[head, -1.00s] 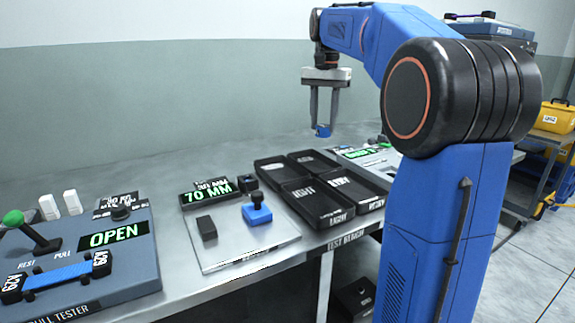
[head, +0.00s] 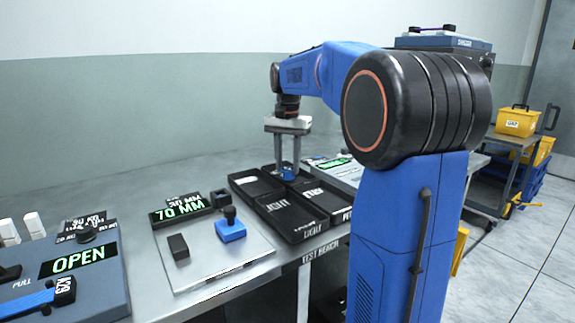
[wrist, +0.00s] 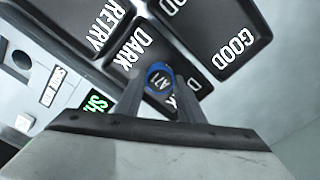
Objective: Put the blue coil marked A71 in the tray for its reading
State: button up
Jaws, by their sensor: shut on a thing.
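My gripper (head: 288,172) is shut on a small blue coil (head: 288,174), low over the back of the black tray group. In the wrist view the coil (wrist: 155,72) sits between the fingertips, and its label reads A71. Behind it in that view is the tray marked DARK (wrist: 118,74). The tray marked RETRY (wrist: 72,14) is at upper left and the tray marked GOOD (wrist: 205,48) at upper right. In the head view the tray marked LIGHT (head: 292,228) is at the front. I cannot tell whether the coil touches a tray.
A plate holds a blue knobbed block (head: 230,231) and a black block (head: 178,246), beside a display reading 70 MM (head: 181,211). The pull tester (head: 95,290) at left shows OPEN. A device with a green display (head: 335,163) stands behind the trays. Yellow bins (head: 516,122) are at right.

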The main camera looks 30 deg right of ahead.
aim_at(288, 169)
jog(key=shift+f, duration=0.2)
jog(key=o, duration=1.1)
jog(key=shift+r, duration=0.1)
notch_tip(288, 169, up, 12)
dwell(0.4)
